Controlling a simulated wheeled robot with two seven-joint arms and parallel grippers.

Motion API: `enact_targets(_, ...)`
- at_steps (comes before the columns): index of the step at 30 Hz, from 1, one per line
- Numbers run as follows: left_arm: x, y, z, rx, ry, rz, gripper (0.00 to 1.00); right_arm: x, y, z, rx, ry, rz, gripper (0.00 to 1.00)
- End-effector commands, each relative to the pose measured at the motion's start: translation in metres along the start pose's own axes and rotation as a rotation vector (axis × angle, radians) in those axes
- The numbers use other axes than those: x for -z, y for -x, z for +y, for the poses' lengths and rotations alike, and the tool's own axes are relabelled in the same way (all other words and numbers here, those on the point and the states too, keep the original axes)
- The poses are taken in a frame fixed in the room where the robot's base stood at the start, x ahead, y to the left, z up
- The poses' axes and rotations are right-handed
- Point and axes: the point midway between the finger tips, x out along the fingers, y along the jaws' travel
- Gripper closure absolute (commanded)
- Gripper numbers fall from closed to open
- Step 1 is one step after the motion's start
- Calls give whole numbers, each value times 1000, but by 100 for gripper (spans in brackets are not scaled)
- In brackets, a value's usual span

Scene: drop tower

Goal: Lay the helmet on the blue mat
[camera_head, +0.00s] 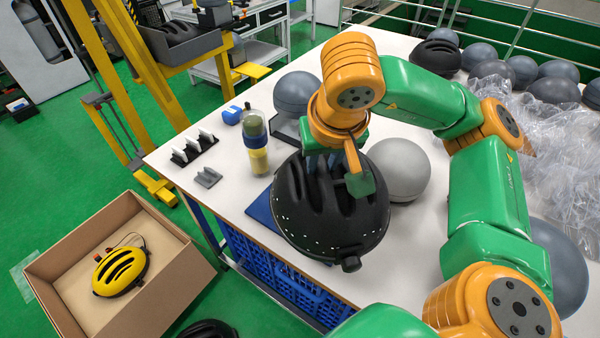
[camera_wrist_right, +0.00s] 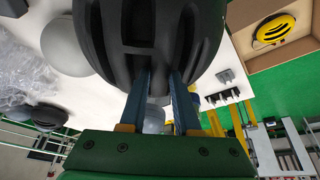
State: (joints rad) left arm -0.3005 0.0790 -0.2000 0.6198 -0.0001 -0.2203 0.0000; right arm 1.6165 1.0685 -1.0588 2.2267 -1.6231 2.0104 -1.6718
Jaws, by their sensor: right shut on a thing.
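The black helmet (camera_head: 328,215) is in my right gripper (camera_head: 335,165), near the table's front edge in the head view. Its rounded, vented shell faces up and a small dark knob shows at its lower side. The blue mat (camera_head: 258,209) shows only as a strip to the left of the helmet; the rest is hidden behind it. I cannot tell whether the helmet touches the mat. In the right wrist view, the two fingers (camera_wrist_right: 161,85) grip the helmet (camera_wrist_right: 105,40) at its vent slots. My left gripper is not in view.
A grey ball (camera_head: 400,168) sits close right of the helmet. A bottle (camera_head: 256,145), small grey holders (camera_head: 194,148) and another ball (camera_head: 297,92) stand behind-left. Plastic film (camera_head: 555,140) covers the right. A cardboard box (camera_head: 70,285) with a yellow helmet (camera_head: 121,270) is on the floor.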

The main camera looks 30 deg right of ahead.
Motion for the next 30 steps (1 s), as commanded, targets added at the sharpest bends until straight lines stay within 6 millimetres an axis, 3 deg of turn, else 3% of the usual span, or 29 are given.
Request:
enact_targets(3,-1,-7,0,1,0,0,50,14,-20,-6,0,-1,-6,100)
enact_targets(6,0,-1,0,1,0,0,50,31,-33,-12,0,-1,-6,100)
enact_targets(15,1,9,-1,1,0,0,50,50,-90,-23,0,0,-2,100)
enact_targets(20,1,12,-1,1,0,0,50,55,-107,-26,-1,1,-1,100)
enact_targets(25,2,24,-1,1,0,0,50,46,-128,-26,-1,1,-2,100)
enact_targets(30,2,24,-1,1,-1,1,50,43,-136,-27,1,1,1,100)
